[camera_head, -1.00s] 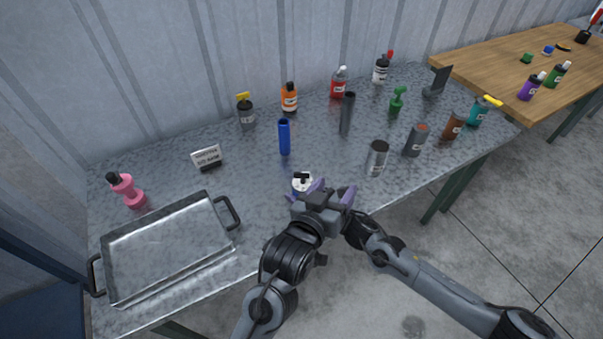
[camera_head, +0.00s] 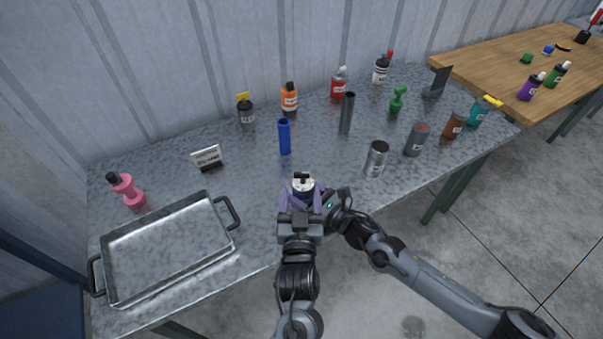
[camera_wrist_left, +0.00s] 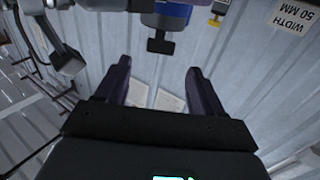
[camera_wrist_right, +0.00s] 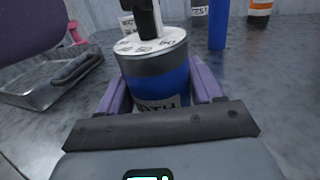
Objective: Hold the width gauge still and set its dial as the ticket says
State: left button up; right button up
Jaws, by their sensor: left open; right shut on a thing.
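The width gauge, a blue cylinder with a white dial face (camera_head: 296,186) and a black knob (camera_wrist_right: 147,18) on top, stands near the table's front edge. My right gripper (camera_wrist_right: 160,95) is shut around its blue body (camera_wrist_right: 160,86); the label is partly hidden. My left gripper (camera_head: 301,198) is open and empty, close to the gauge from the front.
A metal tray (camera_head: 233,243) fills the table's left front, with a pink bottle (camera_head: 132,190) behind it. A blue tube (camera_head: 284,138) and a dark tube (camera_head: 347,114) stand behind the gauge. A grey can (camera_head: 376,158) and several bottles stand to the right.

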aim_at(301, 175)
pick_arm(q)
jog(key=w, duration=0.7)
jog(key=shift+w, duration=0.15)
jog(key=c, duration=1)
